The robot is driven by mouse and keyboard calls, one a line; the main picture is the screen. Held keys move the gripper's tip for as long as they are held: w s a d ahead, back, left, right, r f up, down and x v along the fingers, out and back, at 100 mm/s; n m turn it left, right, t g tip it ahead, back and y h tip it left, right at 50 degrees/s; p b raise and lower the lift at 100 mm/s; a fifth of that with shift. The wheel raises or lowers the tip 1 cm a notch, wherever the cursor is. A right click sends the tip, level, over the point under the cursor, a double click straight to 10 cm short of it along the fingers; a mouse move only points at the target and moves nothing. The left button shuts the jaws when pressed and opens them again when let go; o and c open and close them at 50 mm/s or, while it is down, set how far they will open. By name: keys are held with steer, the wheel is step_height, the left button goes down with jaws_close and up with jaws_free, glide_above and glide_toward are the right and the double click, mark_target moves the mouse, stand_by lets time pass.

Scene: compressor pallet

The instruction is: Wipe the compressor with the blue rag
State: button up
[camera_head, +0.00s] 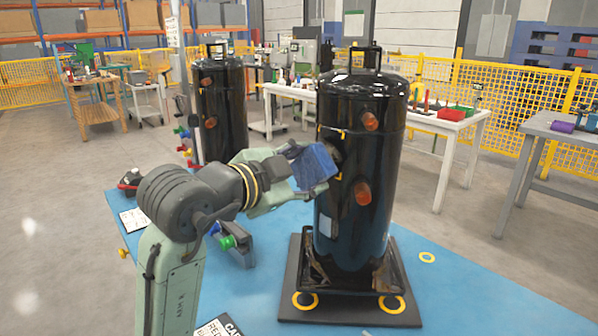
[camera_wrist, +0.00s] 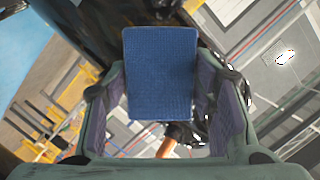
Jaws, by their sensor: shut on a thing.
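The blue rag (camera_head: 313,166) is a folded pad held at the end of my arm in the head view. It also shows in the wrist view (camera_wrist: 161,72) between the two fingers of my gripper (camera_wrist: 168,112). My gripper is shut on the rag. The compressor (camera_head: 352,215) is a tall black cylinder with orange caps, standing upright on a dark base. The rag is beside its left side at about mid-height; I cannot tell whether they touch. In the wrist view, dark compressor surface (camera_wrist: 103,25) shows behind the rag, partly hidden by it.
A second black compressor (camera_head: 222,120) stands behind, to the left. The blue pallet surface (camera_head: 465,290) carries the compressor, with bare room at right. A white workbench (camera_head: 430,118) with trays and a grey table (camera_head: 560,128) stand behind. Yellow fencing (camera_head: 480,80) runs along the back.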

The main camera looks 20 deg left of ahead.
mark_target(308, 146)
steer(key=shift+w+d, duration=0.6)
steer(key=shift+w, duration=0.3)
stand_by(0.7)
steer(key=shift+r+p, duration=1.55)
steer(key=shift+r, duration=0.5)
